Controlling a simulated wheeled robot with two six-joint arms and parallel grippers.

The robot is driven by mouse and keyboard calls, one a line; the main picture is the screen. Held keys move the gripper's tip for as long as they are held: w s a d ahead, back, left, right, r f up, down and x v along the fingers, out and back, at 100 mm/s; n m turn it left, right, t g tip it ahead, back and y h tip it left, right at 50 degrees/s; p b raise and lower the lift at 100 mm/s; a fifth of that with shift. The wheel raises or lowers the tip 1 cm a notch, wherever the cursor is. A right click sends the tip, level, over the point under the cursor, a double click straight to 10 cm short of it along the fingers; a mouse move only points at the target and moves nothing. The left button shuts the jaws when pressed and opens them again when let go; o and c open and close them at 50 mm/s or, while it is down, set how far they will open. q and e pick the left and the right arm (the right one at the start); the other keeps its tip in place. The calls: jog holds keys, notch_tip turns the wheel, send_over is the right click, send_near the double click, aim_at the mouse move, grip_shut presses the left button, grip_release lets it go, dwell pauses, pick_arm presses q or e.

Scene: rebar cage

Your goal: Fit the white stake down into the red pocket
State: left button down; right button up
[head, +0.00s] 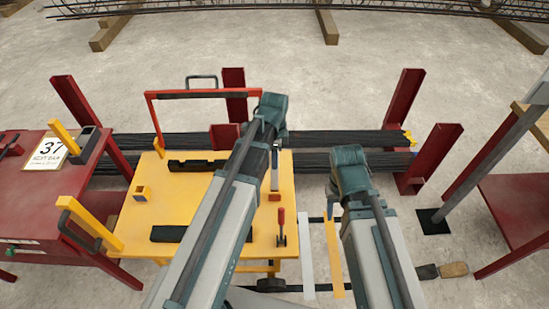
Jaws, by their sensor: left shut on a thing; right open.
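My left gripper (276,152) points down over the right part of the yellow table (215,205). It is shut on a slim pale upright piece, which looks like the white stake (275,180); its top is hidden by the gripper. A small red-orange piece, which looks like the red pocket (274,197), shows at the stake's lower end. I cannot tell whether the stake is inside it or just above or behind it. My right gripper (330,213) is open and empty, off the table's right edge; its fingers are small and partly hidden.
A red-handled clamp (281,228) stands close in front of the pocket. A yellow block (141,193) and black bars (168,233) sit on the table's left part. Dark rebar bundles (350,140) lie behind between red posts (405,95). A red bench (40,200) stands left.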

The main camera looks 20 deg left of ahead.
pick_arm(q)
jog(key=shift+f+b, duration=3.3)
jog(key=shift+c, duration=2.4)
grip_release()
jog(key=shift+r, duration=0.1)
notch_tip(320, 180, up, 14)
jog(key=p, duration=1.4)
jog(key=shift+f, duration=0.2)
jog(key=s+d+n+y, duration=0.1)
jog(key=s+d+n, duration=0.9)
jog(key=s, duration=0.4)
jog(key=shift+s+d+n, duration=0.2)
jog(key=shift+d+n, duration=0.05)
jog(key=shift+n, duration=0.25)
